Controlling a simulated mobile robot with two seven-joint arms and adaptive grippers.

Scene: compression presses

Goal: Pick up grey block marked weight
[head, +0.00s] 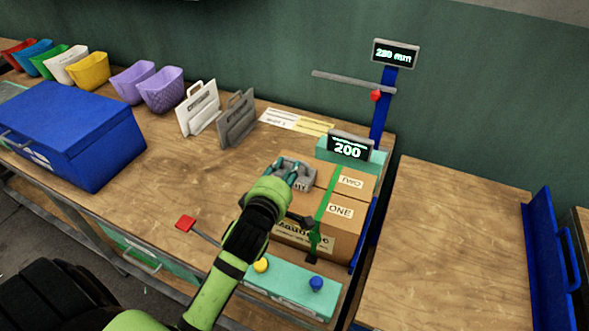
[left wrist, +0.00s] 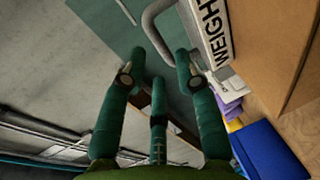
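The grey block marked weight (head: 308,181) sits on top of a cardboard box (head: 352,170) in the head view, partly covered by my left gripper. In the left wrist view its white label reading WEIGHT (left wrist: 212,30) and its grey handle (left wrist: 150,28) show at the top. My left gripper (head: 287,172) is right over the block. In the left wrist view its green fingers (left wrist: 160,62) are apart, with the handle just beyond and between the tips. I see no firm grip on it. My right gripper is not in view.
A green strap (head: 325,205) crosses the boxes beside the block. A 200 display (head: 348,147) stands behind them, and a blue post (head: 381,105) rises behind that. A button panel (head: 292,288) is in front. A blue case (head: 72,130) stands left. The right table (head: 445,235) is clear.

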